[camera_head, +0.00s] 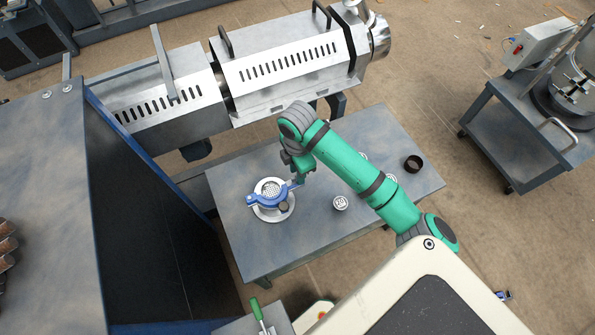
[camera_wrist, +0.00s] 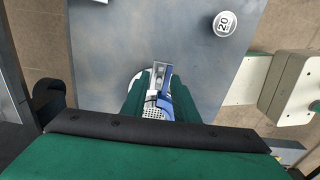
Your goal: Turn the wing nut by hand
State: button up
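A blue ring clamp (camera_head: 262,197) sits around a silver perforated part on a round metal flange (camera_head: 272,217), on the table at left. My gripper (camera_head: 298,181) is at the clamp's right end, pointing down. In the wrist view, its two green fingers (camera_wrist: 159,85) stand apart on either side of a small metal piece (camera_wrist: 158,72) at the clamp's end, probably the wing nut's fitting. The blue clamp (camera_wrist: 167,104) shows between the fingers. The wing nut's wings cannot be made out clearly. Whether the fingers press on the metal piece cannot be told.
The extruder barrel (camera_head: 290,65) runs behind the table. A cart (camera_head: 520,125) stands at right.

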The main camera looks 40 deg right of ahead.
jog(key=shift+r, duration=2.7)
jog(key=shift+w, duration=0.1)
jog(key=shift+d+r, duration=0.15)
jog(key=shift+r, duration=0.4)
notch_tip(320, 180, up, 10)
jog(key=shift+f, duration=0.15)
